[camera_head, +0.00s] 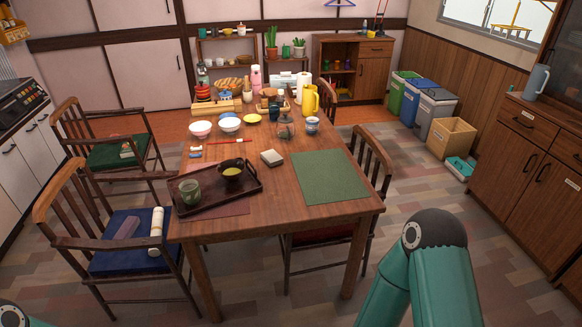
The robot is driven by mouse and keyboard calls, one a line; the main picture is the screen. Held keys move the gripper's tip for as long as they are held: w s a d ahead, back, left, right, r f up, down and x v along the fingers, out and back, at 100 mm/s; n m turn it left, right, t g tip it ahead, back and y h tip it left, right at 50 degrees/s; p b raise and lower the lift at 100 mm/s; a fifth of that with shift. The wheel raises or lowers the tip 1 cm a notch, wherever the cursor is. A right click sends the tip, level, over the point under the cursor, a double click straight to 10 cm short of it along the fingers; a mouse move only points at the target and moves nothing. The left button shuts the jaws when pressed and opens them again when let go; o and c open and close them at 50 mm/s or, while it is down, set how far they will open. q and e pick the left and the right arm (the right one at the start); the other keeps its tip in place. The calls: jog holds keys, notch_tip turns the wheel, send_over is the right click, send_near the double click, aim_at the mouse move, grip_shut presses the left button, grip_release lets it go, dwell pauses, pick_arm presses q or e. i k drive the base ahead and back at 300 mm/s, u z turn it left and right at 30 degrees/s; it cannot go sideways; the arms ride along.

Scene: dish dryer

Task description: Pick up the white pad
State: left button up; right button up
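A small off-white block-like pad (271,158) lies flat on the wooden table (258,205). It sits between the dark tray and the green placemat. Nothing touches it from above. My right arm shows as teal links with a dark joint at the lower right, in front of the table; its gripper is out of view. Only a small part of my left arm shows at the bottom left corner; its gripper is out of view too.
A dark tray (190,210) with a green cup and a bowl is left of the pad; a green placemat (330,177) is right. A glass jar (286,129), bowls and a yellow pitcher (309,101) stand behind. Chairs surround the table.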

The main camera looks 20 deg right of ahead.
aim_at(270, 158)
jog(key=z, duration=1.1)
jog(key=i, duration=0.85)
jog(key=z, duration=0.05)
